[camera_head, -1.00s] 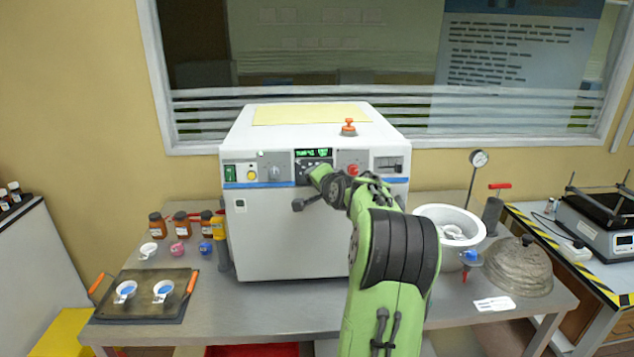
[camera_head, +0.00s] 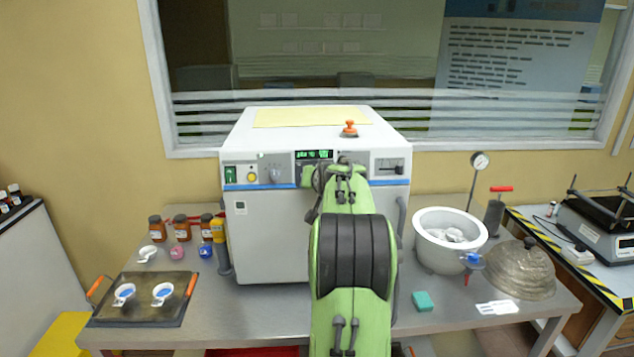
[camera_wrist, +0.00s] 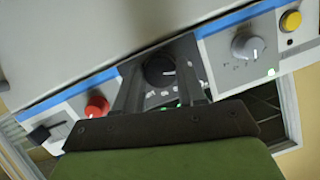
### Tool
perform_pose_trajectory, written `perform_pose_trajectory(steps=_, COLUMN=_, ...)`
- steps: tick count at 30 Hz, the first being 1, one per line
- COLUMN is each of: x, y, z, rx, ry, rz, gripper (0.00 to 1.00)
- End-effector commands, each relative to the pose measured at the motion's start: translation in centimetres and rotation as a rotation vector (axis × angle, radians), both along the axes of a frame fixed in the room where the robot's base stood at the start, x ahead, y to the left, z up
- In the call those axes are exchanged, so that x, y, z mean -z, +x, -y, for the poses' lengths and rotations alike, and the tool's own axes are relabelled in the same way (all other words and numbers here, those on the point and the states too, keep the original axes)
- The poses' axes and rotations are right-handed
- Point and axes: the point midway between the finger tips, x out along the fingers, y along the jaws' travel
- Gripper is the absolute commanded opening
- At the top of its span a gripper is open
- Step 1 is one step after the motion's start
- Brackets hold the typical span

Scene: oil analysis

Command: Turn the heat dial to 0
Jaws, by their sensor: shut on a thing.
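The white furnace box (camera_head: 275,230) stands on the table with a blue-striped control panel. A black dial (camera_wrist: 159,70) with a white pointer mark sits on its dark middle panel, below the green display (camera_head: 314,155). My gripper (camera_wrist: 158,82) has one finger on each side of this dial in the wrist view and is shut on it. In the head view my arm hides the dial and fingertips. A separate grey dial (camera_wrist: 247,46) also shows in the head view (camera_head: 275,173). I cannot read a dial label or the display digits.
Beside the gripper are a red knob (camera_wrist: 97,106) and a yellow button (camera_wrist: 291,20). A black slider (camera_wrist: 42,133) is farther out. On the table are a white pot (camera_head: 432,217), a stone-like lid (camera_head: 520,268), a teal block (camera_head: 423,301) and a dark tray (camera_head: 143,310).

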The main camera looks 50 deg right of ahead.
Motion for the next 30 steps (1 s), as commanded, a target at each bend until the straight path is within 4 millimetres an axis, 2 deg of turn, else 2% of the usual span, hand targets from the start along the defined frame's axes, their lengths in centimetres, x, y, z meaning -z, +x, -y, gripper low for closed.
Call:
perform_pose_trajectory(steps=20, x=0.18, y=0.04, z=-0.06, rx=-0.014, ry=-0.032, rz=-0.044, gripper=0.09)
perform_pose_trajectory(steps=21, x=0.19, y=0.04, z=-0.07, rx=-0.013, ry=-0.032, rz=-0.044, gripper=0.46)
perform_pose_trajectory(steps=25, x=0.14, y=0.04, z=-0.06, rx=-0.012, ry=-0.032, rz=-0.043, gripper=0.65)
perform_pose_trajectory(steps=30, x=0.08, y=0.02, z=-0.03, rx=-0.012, ry=-0.034, rz=-0.042, gripper=0.65)
